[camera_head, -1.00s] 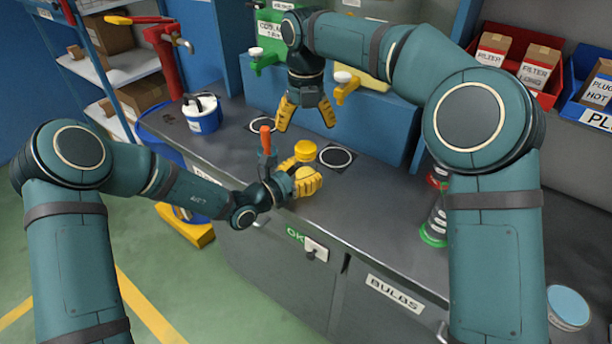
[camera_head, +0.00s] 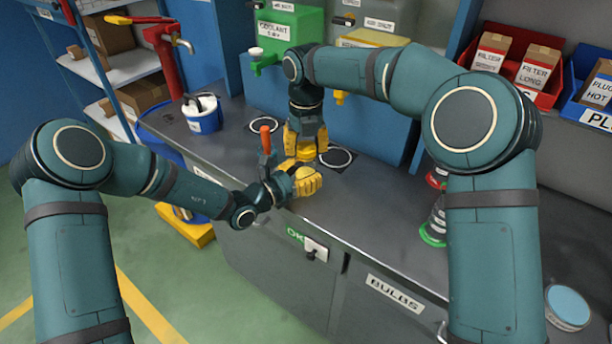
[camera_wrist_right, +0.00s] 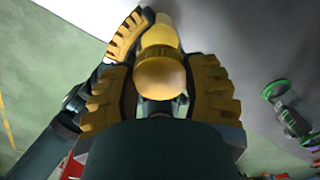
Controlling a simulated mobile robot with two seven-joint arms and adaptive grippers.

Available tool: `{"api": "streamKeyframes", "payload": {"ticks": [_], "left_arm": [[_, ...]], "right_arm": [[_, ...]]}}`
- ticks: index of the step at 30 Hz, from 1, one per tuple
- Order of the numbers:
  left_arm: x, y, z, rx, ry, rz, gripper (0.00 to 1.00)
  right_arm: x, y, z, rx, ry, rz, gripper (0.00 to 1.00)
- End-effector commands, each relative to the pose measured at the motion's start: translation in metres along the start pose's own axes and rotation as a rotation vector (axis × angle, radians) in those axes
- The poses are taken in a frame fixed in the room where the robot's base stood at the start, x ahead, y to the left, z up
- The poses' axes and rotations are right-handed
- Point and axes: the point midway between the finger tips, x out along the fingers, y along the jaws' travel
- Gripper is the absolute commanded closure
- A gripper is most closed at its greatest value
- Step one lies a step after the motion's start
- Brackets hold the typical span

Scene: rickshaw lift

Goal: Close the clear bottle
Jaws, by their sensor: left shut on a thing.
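My left gripper (camera_head: 306,181) is shut on the bottle at the bench's front edge. The clear body of the bottle is mostly hidden by the grippers. A round yellow cap (camera_wrist_right: 160,77) shows large in the right wrist view, with a yellow part beyond it. My right gripper (camera_head: 306,146) points down just above my left gripper. In the right wrist view its two ribbed fingers (camera_wrist_right: 162,68) stand on both sides of the cap. Whether they press on it is unclear. A ribbed finger of my left gripper (camera_wrist_right: 127,36) shows beyond them.
An orange-handled tool (camera_head: 265,138) stands behind my left wrist. Ringed marks (camera_head: 264,124) lie on the bench (camera_head: 385,205). A blue and white pail (camera_head: 202,116) stands at the back left. A green coolant container (camera_head: 290,30) is behind. Green-based containers (camera_head: 434,230) stand at the right.

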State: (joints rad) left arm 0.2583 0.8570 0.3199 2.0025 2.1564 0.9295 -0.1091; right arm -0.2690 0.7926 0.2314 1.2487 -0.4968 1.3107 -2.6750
Motion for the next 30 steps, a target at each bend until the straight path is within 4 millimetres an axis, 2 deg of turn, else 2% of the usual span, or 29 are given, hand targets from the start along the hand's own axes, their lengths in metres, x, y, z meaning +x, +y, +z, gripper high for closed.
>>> {"api": "streamKeyframes", "payload": {"ticks": [1,2,8,11,30], "left_arm": [[0.0000,0.0001,0.0001,0.000,0.000,0.000,1.00],[0.0000,0.0001,0.0001,0.000,0.000,0.000,1.00],[0.0000,0.0001,0.0002,0.000,0.000,0.000,1.00],[0.0000,0.0001,0.0001,0.000,0.000,0.000,1.00],[0.0000,0.0001,0.0001,0.000,0.000,0.000,1.00]], "right_arm": [[-0.0001,-0.0001,0.0000,0.000,0.000,0.000,0.88],[-0.0001,-0.0001,0.0001,0.000,0.000,0.000,0.96],[-0.0002,-0.0001,0.0000,0.012,0.000,0.000,0.96],[-0.0002,0.0001,0.0000,0.088,0.000,0.000,0.96],[0.0005,0.0004,-0.0001,1.315,-0.001,-0.001,0.96]]}}
